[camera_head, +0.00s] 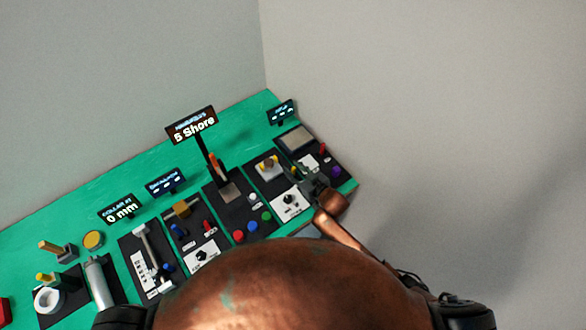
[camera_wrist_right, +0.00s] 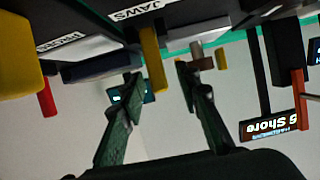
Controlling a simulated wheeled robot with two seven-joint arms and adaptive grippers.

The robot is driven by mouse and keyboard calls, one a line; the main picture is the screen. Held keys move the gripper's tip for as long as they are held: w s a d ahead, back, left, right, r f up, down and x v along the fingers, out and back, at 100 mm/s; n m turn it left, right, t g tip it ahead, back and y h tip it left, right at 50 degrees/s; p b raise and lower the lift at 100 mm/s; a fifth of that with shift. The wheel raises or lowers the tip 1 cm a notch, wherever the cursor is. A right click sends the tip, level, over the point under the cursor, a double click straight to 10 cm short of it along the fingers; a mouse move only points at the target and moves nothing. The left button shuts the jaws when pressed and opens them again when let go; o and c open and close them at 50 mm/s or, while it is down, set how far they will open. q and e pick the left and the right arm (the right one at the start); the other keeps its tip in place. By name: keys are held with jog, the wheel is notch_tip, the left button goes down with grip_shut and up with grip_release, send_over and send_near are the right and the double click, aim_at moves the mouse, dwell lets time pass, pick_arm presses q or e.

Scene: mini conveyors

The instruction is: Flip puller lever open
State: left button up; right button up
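My right gripper (camera_head: 309,182) is over the right-hand end of the green bench in the head view. In the right wrist view the gripper (camera_wrist_right: 157,75) is open, its two dark green fingers apart. A yellow upright bar (camera_wrist_right: 151,60) shows between the fingertips, nearer the left finger, beside a label reading JAWS. Contact cannot be told. I cannot tell for sure which part is the puller lever. A small fixture with yellow parts (camera_head: 267,165) stands just left of the gripper in the head view. My left gripper is not in view.
The green bench (camera_head: 90,190) carries several dark control panels. A display reading 5 Shore (camera_head: 191,126) stands on a post, also in the wrist view (camera_wrist_right: 268,127). A red knob (camera_head: 323,149) and a purple knob (camera_head: 336,171) are close to the gripper. Grey walls lie behind.

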jog(key=shift+c, duration=0.5)
grip_shut()
jog(key=shift+w, duration=0.1)
jog(key=p, duration=0.2)
jog(key=shift+w+a+r+g+p, duration=0.1)
jog(key=shift+a+r+g+p, duration=0.1)
jog(key=shift+g+p, duration=0.1)
jog(key=shift+w+f+g+h+p, duration=0.15)
jog(key=shift+g+h+p, duration=0.15)
jog(key=shift+h+p, duration=0.15)
jog(key=shift+f, duration=0.1)
jog(key=shift+o, duration=0.5)
grip_release()
